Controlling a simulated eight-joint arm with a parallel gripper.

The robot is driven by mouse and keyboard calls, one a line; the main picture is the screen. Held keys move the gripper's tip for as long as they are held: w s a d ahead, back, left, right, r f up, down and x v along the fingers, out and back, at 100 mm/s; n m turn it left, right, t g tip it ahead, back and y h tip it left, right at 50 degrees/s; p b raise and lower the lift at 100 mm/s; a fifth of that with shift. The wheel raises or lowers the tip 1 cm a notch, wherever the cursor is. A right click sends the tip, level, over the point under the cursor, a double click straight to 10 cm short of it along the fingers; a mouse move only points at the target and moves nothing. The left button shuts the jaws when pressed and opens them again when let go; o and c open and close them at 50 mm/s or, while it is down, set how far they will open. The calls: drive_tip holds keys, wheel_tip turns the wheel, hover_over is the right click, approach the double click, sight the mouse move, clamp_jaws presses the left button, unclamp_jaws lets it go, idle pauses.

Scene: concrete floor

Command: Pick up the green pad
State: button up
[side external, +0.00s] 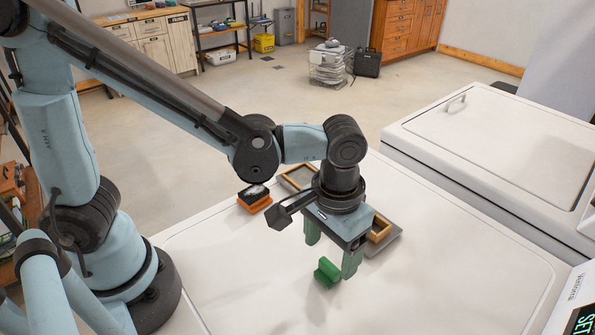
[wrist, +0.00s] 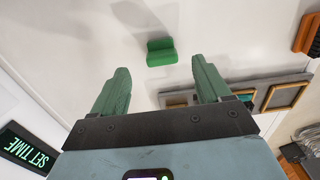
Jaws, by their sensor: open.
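The green pad (side external: 325,274) is a small block with a raised back edge on the white surface. It also shows in the wrist view (wrist: 161,56), ahead of the gap between my fingers. My gripper (side external: 331,260) points down with its two green fingers apart and nothing between them. In the side view the pad appears just in front of the fingers, close to the right one. In the wrist view (wrist: 160,70) the pad is beyond the fingertips and apart from both. The exact height of the fingertips above the surface is hard to tell.
An orange and black block (side external: 255,201) lies left of my gripper. A grey tray (side external: 385,244) with wooden frames lies behind it, partly hidden by the gripper. The white top (side external: 450,285) is clear in front and to the right. A display panel (side external: 583,318) stands at the lower right.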

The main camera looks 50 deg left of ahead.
sight(330, 264)
drive_tip(key=shift+w+a+f, duration=0.1)
drive_tip(key=shift+w+f, duration=0.05)
drive_tip(key=shift+f, duration=1.3)
drive_tip(key=shift+w+f, duration=0.1)
drive_tip(key=shift+f, duration=1.35)
drive_tip(key=c, duration=1.1)
